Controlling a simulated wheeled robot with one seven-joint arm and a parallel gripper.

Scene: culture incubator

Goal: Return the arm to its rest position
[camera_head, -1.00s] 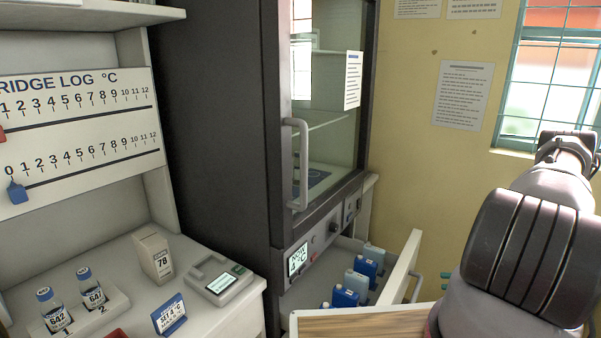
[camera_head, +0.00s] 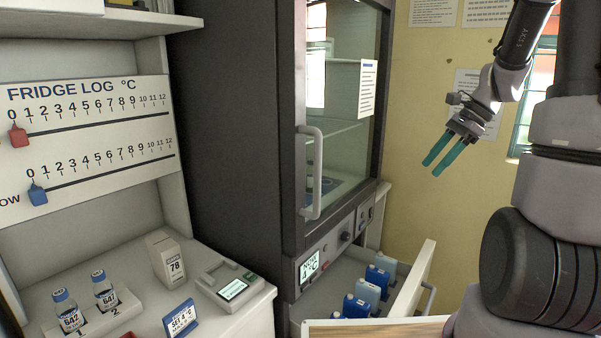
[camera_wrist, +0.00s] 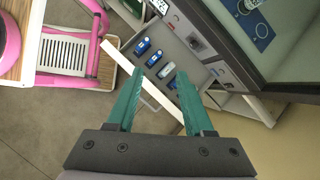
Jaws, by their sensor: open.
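My gripper (camera_head: 444,152) hangs in the air at the upper right of the head view, in front of the yellow wall, its teal fingers pointing down and left. The fingers are apart with nothing between them. In the wrist view my gripper (camera_wrist: 165,95) also shows open and empty, with the open drawer seen beyond the fingertips. My arm is folded up at the right of the head view.
The dark incubator (camera_head: 235,130) has its glass door (camera_head: 345,110) shut. Below it a drawer (camera_head: 412,280) stands open with several blue and white bottles (camera_head: 358,305). The left counter holds two vials (camera_head: 68,312), a box (camera_head: 166,262) and a device (camera_head: 230,288).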

